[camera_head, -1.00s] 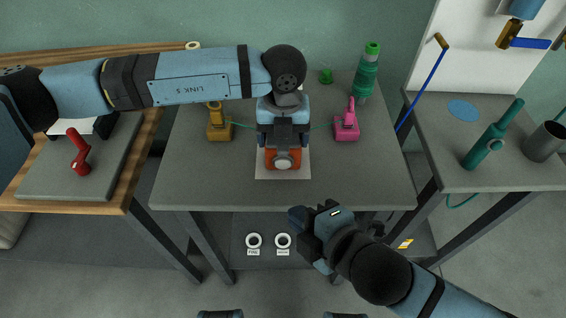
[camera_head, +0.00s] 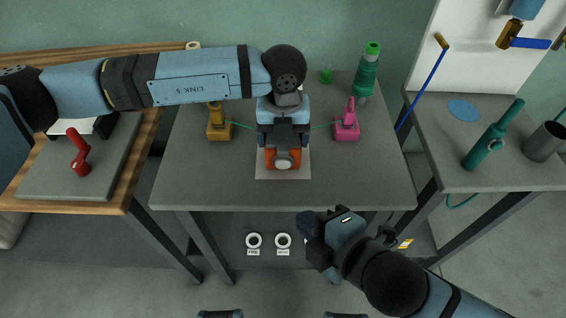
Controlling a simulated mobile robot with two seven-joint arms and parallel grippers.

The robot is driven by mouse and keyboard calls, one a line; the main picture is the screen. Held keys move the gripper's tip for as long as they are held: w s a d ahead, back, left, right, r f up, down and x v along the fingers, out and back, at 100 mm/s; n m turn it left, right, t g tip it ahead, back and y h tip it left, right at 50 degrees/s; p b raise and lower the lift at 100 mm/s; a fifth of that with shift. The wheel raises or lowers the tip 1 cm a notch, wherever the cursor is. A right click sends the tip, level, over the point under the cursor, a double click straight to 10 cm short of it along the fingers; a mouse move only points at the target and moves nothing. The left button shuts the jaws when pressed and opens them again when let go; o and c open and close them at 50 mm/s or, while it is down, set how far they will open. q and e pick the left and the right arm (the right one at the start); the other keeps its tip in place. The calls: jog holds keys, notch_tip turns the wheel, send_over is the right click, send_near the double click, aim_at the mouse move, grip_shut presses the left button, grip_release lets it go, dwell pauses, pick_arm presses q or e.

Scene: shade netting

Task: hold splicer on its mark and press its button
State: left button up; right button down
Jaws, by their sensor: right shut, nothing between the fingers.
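The orange-red splicer (camera_head: 271,158) sits on a white mark sheet (camera_head: 284,175) at the middle of the grey table. A pale round part, probably its button (camera_head: 283,162), shows at its near end. My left gripper (camera_head: 284,143) comes down over the splicer from above, with its dark fingers at the two sides of the orange body. The gripper hides the splicer's far part. My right gripper (camera_head: 307,222) is shut and empty near the table's front edge, to the right of and nearer than the splicer.
A yellow clamp (camera_head: 219,131) and a pink clamp (camera_head: 346,130) flank the splicer, with a green cord running from each. A green spool stack (camera_head: 366,75) stands at the back right. The table's front (camera_head: 220,190) is clear. Two white rings (camera_head: 268,241) lie below.

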pick_arm(q)
jog(key=o, duration=0.3)
jog(key=shift+r, duration=0.1)
